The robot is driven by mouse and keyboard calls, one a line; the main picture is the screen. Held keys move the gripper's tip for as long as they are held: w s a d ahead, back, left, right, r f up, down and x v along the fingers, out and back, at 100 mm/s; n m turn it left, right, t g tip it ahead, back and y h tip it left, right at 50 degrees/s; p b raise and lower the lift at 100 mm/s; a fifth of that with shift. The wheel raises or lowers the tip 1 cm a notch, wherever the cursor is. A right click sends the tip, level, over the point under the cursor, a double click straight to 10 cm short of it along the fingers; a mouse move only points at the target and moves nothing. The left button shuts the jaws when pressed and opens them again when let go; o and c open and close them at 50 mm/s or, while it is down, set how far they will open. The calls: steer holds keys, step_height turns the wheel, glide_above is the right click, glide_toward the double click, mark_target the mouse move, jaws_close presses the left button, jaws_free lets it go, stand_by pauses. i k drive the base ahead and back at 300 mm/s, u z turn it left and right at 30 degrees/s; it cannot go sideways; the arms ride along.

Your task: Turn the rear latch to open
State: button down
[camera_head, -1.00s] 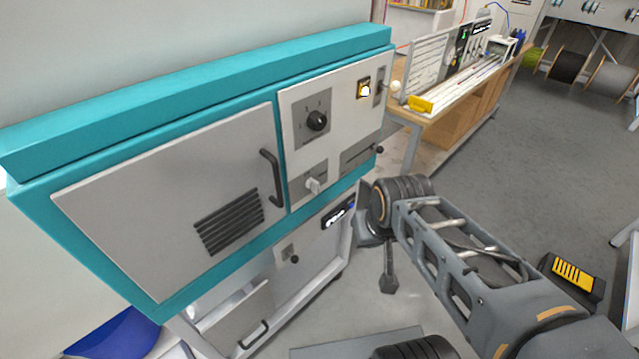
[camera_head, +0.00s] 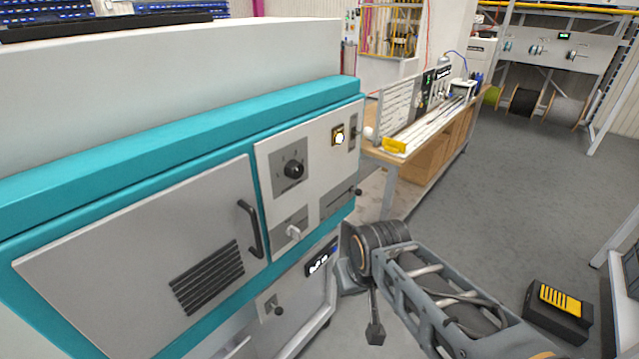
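A teal and grey cabinet (camera_head: 120,160) fills the left side. Its control panel has a black rotary knob (camera_head: 293,169), a pale turn handle (camera_head: 293,231) on a grey plate, and a slot with a dark-knobbed lever (camera_head: 356,191). A small dark knob (camera_head: 278,310) sits on a lower plate. I cannot tell which of these, if any, is the rear latch. My arm reaches in from the lower right to beside the cabinet's right side. A dark end piece, seemingly my gripper (camera_head: 375,333), hangs below its wrist, apart from the panel; its fingers are not clear.
The cabinet door has a black handle (camera_head: 250,229). A workbench (camera_head: 420,155) stands behind. A black and yellow box (camera_head: 557,308) is on the floor at right. Grey floor between is open.

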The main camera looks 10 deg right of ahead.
mark_target(292, 230)
steer(key=z, duration=2.1)
steer(key=k, duration=1)
steer(key=u, duration=1.9)
steer(key=i, duration=0.5)
steer(key=z, duration=0.05)
